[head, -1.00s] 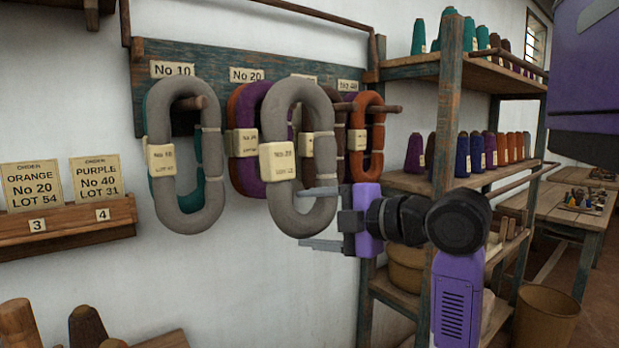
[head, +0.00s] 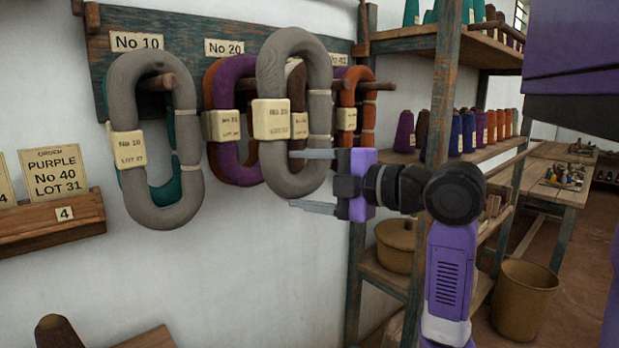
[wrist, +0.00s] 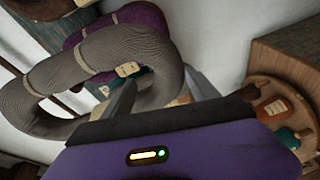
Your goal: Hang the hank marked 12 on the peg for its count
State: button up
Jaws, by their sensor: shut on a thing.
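A grey hank (head: 265,75) with a cream tag (head: 271,119) hangs upright at my gripper (head: 311,181), in front of the peg board (head: 195,60). The tag seems to read No 20; its lot is too small to read. The fingers are shut on the hank's lower right side. In the wrist view the grey hank (wrist: 60,75) lies at the fingers (wrist: 160,95). Labels No 10 (head: 137,41) and No 20 (head: 223,47) show on the board; another is hidden behind the held hank, and one at right is partly covered.
Another grey hank (head: 128,185), tagged No 10, hangs over a teal one on the left peg (head: 160,82). Purple (head: 218,95) and orange hanks hang under No 20. An orange hank (head: 347,95) hangs at right. Cone shelves (head: 400,165) stand close right of my gripper.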

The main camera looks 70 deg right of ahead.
jog(key=w+d+f+b, duration=0.2)
jog(key=w+d, duration=0.3)
jog(key=w, duration=0.6)
jog(key=shift+f, duration=0.5)
dwell(1.0)
jog(key=shift+d+f, duration=0.1)
jog(key=shift+f, duration=0.3)
dwell(0.3)
jog(key=o, duration=1.6)
jog(key=shift+w, duration=0.1)
jog(key=shift+r, duration=0.15)
jog(key=shift+r, duration=0.1)
jog(key=b+v, duration=0.1)
jog(key=v, duration=0.7)
jog(key=shift+b, duration=0.35)
